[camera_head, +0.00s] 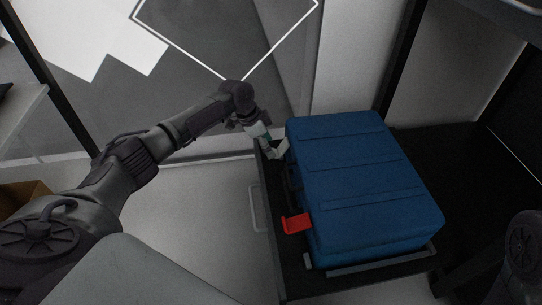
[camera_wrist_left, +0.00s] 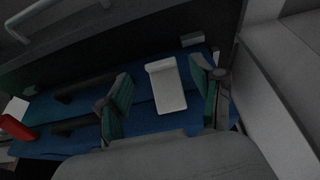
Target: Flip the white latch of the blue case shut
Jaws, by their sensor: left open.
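The blue case (camera_head: 365,185) lies flat on a dark surface. Its white latch (camera_head: 281,149) is at the far end of its left side and appears to stick out from the case. In the left wrist view the white latch (camera_wrist_left: 168,88) lies between the two green-padded fingers of my left gripper (camera_wrist_left: 160,68), with a gap on each side. The head view shows my left gripper (camera_head: 266,140) beside the case at that latch, partly hidden by its own wrist. It is open and holds nothing. My right gripper is not seen.
A red latch (camera_head: 296,223) sticks out at the near end of the same side. The case's dark handle (camera_wrist_left: 85,88) sits between the latches. The dark drawer-like support (camera_head: 277,255) has a raised front edge with a pale pull handle (camera_head: 256,208). Floor to its left is clear.

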